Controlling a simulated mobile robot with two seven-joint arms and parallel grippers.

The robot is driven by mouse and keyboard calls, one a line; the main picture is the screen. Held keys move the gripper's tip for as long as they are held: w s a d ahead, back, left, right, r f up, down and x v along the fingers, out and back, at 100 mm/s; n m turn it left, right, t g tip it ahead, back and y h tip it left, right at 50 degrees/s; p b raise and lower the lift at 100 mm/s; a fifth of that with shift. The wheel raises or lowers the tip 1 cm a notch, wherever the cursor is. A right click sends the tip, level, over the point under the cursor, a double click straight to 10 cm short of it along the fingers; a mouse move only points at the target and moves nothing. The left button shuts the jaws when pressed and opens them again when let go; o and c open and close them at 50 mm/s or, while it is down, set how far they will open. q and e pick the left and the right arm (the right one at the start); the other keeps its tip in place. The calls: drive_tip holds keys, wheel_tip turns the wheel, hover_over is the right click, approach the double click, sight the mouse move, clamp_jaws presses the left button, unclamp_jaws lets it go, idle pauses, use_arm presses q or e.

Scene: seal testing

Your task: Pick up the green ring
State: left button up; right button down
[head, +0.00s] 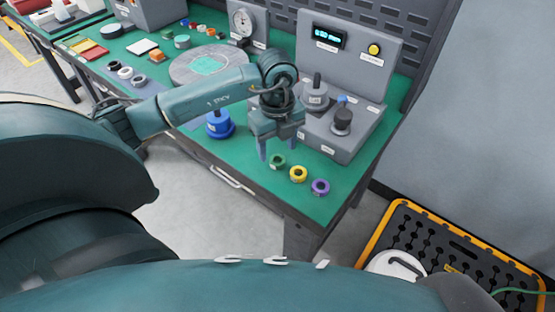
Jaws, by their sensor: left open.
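The green ring (277,162) lies on the green bench top near its front edge, at the left end of a row with a yellow ring (298,174) and a purple ring (320,187). My left gripper (278,150) points down over the bench, just above and beside the green ring. Its fingers are open and it holds nothing that I can see. I cannot tell the exact height of the fingertips over the ring. My right gripper is not in view.
A grey test unit (345,70) with a display and yellow button stands behind the rings. A blue weight-like object (219,124) stands left of the gripper. A round grey plate (190,68) lies further left. A black and orange platform (455,255) is on the floor at right.

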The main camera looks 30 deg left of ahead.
sight(276, 163)
use_arm(q)
drive_tip(key=shift+f, duration=1.55)
drive_tip(key=shift+a, duration=0.1)
drive_tip(key=shift+c, duration=0.3)
drive_tip(key=c, duration=1)
